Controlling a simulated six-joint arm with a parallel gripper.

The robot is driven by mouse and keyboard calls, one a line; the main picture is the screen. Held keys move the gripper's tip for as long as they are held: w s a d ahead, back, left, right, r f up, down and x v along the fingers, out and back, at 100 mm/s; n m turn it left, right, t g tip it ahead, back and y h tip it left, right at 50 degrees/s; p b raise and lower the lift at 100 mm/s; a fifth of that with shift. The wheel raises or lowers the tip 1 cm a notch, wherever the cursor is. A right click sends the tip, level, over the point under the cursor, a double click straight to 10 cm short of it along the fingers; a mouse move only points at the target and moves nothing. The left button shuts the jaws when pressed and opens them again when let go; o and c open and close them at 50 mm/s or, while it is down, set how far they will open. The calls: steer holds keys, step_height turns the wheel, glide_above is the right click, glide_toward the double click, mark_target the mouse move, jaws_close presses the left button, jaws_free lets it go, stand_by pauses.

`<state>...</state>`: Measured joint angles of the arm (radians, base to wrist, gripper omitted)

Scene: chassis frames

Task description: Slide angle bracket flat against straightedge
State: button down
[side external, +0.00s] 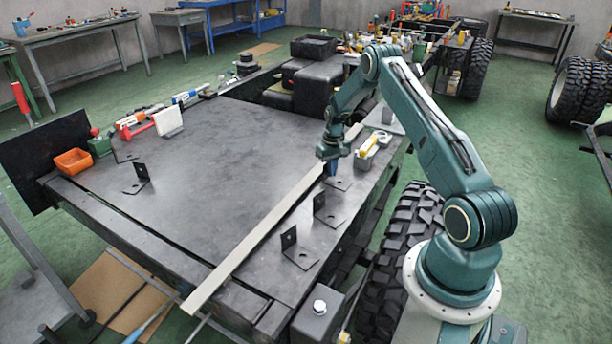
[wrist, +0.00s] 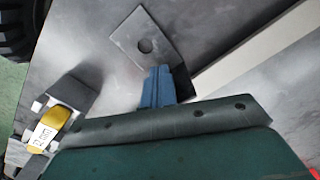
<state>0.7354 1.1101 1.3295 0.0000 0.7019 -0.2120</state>
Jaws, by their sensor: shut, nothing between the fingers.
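A long pale straightedge (side external: 262,228) lies diagonally across the dark work surface; it also shows in the wrist view (wrist: 262,52). My gripper (side external: 331,168) is shut and empty, with its blue fingers (wrist: 158,86) pointing down just right of the straightedge. A dark angle bracket with a round hole (wrist: 146,42) lies right by the fingertips; its base plate (side external: 341,184) shows beside my gripper in the side view. Its upright leg is mostly hidden behind the fingers. I cannot tell whether fingers and bracket touch.
Two more angle brackets (side external: 328,212) (side external: 297,252) stand right of the straightedge. Others (side external: 137,180) stand to its left. A yellow and white item (side external: 373,147) sits close right of my gripper; it shows in the wrist view (wrist: 60,118). An orange bin (side external: 73,162) is at far left. The surface's middle is clear.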

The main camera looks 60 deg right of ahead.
steer(key=shift+w, duration=0.9)
stand_by(1.6)
steer(key=shift+r, duration=0.2)
step_height(320, 180, up, 7)
steer(key=s, duration=0.1)
steer(key=shift+f, duration=0.2)
stand_by(1.2)
